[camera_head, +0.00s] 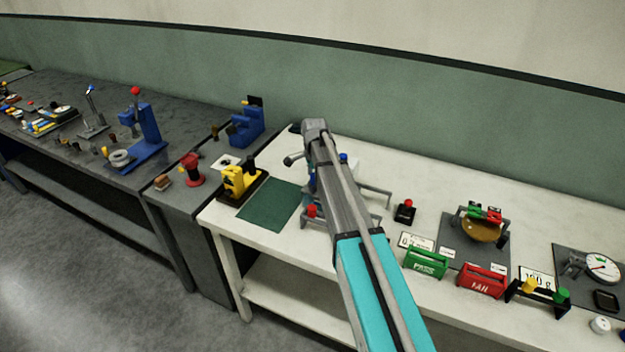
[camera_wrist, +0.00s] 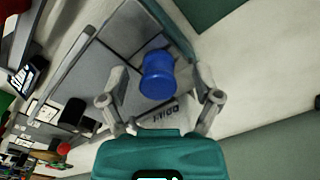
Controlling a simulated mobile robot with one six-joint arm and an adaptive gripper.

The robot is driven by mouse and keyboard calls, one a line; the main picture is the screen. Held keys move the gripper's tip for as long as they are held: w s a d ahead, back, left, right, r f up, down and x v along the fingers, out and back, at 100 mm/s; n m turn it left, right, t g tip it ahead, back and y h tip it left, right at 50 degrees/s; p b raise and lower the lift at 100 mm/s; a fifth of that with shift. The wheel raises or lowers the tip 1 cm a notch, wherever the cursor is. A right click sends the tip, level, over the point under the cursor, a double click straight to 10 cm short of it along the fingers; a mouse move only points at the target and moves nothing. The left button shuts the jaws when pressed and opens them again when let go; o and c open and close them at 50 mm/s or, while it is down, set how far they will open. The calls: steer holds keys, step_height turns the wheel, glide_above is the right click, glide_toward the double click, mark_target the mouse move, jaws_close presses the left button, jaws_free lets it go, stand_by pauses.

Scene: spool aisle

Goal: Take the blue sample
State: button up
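The blue sample (camera_wrist: 158,76), a short blue spool-like cylinder, shows in the wrist view over a grey tray-like surface (camera_wrist: 92,72). My gripper (camera_wrist: 162,82) has its fingers spread to either side of the blue sample, with gaps visible. It looks open and not closed on it. In the head view my grey and teal arm reaches over the white table, and my gripper is mostly hidden behind it. A small blue piece (camera_head: 343,157) shows just right of the arm; I cannot tell whether it is the same sample.
On the white table (camera_head: 420,170), a grey frame (camera_head: 375,193) stands beside the arm, near a red-topped black piece (camera_head: 405,211). A green PASS bin (camera_head: 426,263) and red FAIL bin (camera_head: 481,281) stand at the front edge. A yellow device (camera_head: 233,181) and green mat (camera_head: 268,206) lie left.

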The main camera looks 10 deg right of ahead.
steer(key=c, duration=1.1)
steer(key=shift+o, duration=0.2)
steer(key=shift+r, duration=0.15)
step_height(320, 180, up, 10)
steer(key=p, duration=1)
